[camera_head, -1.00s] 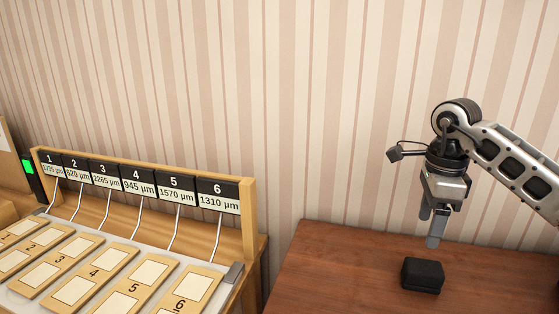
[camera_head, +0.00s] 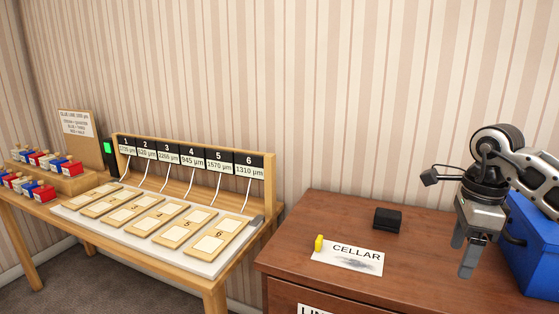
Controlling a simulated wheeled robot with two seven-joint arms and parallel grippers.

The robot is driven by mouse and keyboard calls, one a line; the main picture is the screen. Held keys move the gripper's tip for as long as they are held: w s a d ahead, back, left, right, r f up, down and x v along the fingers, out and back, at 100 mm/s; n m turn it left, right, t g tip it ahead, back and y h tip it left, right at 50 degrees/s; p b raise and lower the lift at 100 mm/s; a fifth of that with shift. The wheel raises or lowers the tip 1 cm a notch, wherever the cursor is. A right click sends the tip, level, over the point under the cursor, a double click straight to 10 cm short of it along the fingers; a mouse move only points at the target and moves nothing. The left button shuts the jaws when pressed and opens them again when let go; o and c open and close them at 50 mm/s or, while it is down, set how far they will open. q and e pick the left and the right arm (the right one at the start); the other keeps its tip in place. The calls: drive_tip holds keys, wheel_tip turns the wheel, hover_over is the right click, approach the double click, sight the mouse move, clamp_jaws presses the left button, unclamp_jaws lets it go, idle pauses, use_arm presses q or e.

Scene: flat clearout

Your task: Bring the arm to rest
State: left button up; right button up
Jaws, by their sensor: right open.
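My right gripper (camera_head: 463,257) hangs pointing down at the right, over the brown wooden cabinet top (camera_head: 320,215). Its two fingers are apart and nothing shows between them. A small black block (camera_head: 387,219) lies on the cabinet top, to the left of and behind the gripper, apart from it. My left gripper is not in view.
A blue box (camera_head: 530,245) stands close to the right of my right gripper. A white CELLAR card (camera_head: 348,258) and a small yellow piece (camera_head: 318,243) lie on the cabinet. At left, a table holds a numbered rack (camera_head: 268,190) and several red, blue and white items (camera_head: 30,187).

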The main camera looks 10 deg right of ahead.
drive_tip(key=s+a+f+g+y, duration=0.1)
drive_tip(key=a+f+y, duration=0.35)
drive_tip(key=a, duration=0.55)
drive_tip(key=a+f+y, duration=0.3)
drive_tip(key=a+y, duration=0.2)
drive_tip(key=a, duration=0.6)
drive_tip(key=s+a+r+m+t+y, duration=0.3)
drive_tip(key=a+m+t+y, duration=0.2)
drive_tip(key=a+m+y, duration=0.5)
drive_tip(key=d+f+m+t+h, duration=0.2)
drive_tip(key=f+m+t+h, duration=0.4)
drive_tip(key=m, duration=0.6)
drive_tip(key=d+f+m+t+h, duration=0.1)
drive_tip(key=d+m+t+h, duration=0.25)
drive_tip(key=m+t, duration=0.6)
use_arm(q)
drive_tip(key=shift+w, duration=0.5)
use_arm(e)
drive_tip(key=s+d+f+m+g+h, duration=0.3)
drive_tip(key=s+f+m+g+h, duration=0.4)
drive_tip(key=f+m, duration=0.7)
drive_tip(key=s+f+g, duration=0.1)
drive_tip(key=s+g, duration=0.1)
drive_tip(key=s, duration=0.2)
drive_tip(key=shift+f, duration=0.3)
